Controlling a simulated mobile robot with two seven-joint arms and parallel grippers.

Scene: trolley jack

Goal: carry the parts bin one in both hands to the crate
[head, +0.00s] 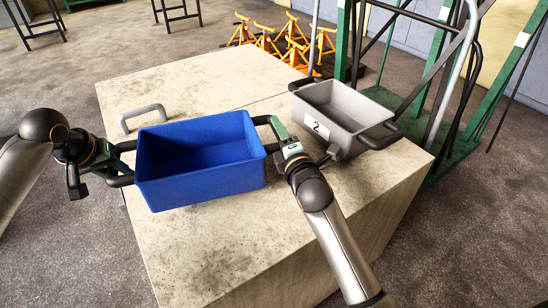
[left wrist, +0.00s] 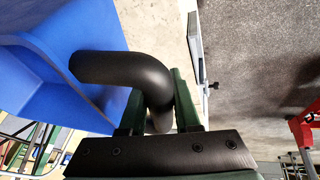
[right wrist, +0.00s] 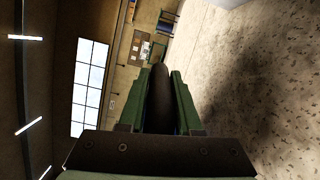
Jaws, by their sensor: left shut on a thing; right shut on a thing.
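The blue bin (head: 200,180), which I take as parts bin one, is upright and looks empty inside; no number shows on it. It is over the pale block (head: 215,270), and I cannot tell whether it touches the top. My left gripper (head: 115,168) is shut on its left black handle, and the handle (left wrist: 125,80) sits between the green jaws in the left wrist view. My right gripper (head: 275,138) is shut on its right handle; a dark bar (right wrist: 160,95) lies between the jaws in the right wrist view. I cannot pick out a separate crate.
A grey bin (head: 345,115) labelled 2 stands close right of my right gripper. A grey handle (head: 140,118) rises from the block's left side. Orange jack stands (head: 295,40) and a green frame (head: 505,80) stand behind. Open floor (head: 60,90) lies left.

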